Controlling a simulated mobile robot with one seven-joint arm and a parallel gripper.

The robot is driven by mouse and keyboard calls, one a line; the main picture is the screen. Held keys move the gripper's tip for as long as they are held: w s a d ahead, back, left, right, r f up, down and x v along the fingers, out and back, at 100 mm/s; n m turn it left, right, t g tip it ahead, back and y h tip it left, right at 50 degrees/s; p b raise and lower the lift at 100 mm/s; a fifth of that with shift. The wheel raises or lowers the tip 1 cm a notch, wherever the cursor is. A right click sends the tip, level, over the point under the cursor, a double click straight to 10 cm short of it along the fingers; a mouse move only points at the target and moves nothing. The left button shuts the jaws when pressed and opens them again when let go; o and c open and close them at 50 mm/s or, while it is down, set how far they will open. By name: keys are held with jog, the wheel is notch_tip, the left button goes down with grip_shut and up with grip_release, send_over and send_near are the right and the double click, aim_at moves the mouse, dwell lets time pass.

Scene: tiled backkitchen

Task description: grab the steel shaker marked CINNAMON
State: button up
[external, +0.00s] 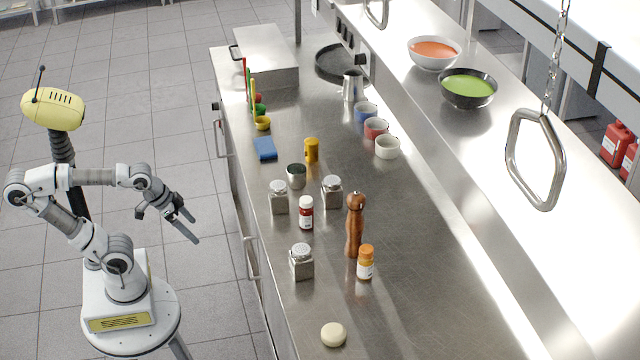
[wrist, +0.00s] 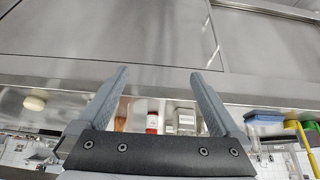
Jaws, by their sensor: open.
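Three square steel shakers with domed tops stand on the steel counter: one at the left (external: 278,199), one behind the red-labelled bottle (external: 332,193) and one nearer the front (external: 301,264). Their labels are too small to read, so I cannot tell which is marked CINNAMON. My gripper (external: 193,227) is open and empty, out over the floor left of the counter and apart from every shaker. In the wrist view my gripper (wrist: 158,74) has its fingers spread, and one steel shaker (wrist: 186,121) shows between them, partly cut off below.
A pale round object (external: 333,334) lies at the front. The counter's right front is clear.

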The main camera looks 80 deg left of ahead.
jog(key=w+d+r+n+t+h+p, duration=0.1)
jog(key=w+d+r+t+p, duration=0.35)
jog(key=w, duration=0.75)
jog(key=w+d+r+n+t+h+p, duration=0.1)
jog(key=w+d+r+p, duration=0.4)
jog(key=w+r, duration=0.45)
jog(key=w+a+n+t+y+p, duration=0.1)
jog(key=w+n+t+y+p, duration=0.2)
jog(key=w, duration=0.6)
jog(key=n+g+y+p, duration=0.3)
jog(key=g+y+p, duration=0.15)
jog(key=y, duration=0.35)
send_near(331, 181)
jog(key=shift+b+x, duration=0.85)
jog(key=shift+x, duration=3.75)
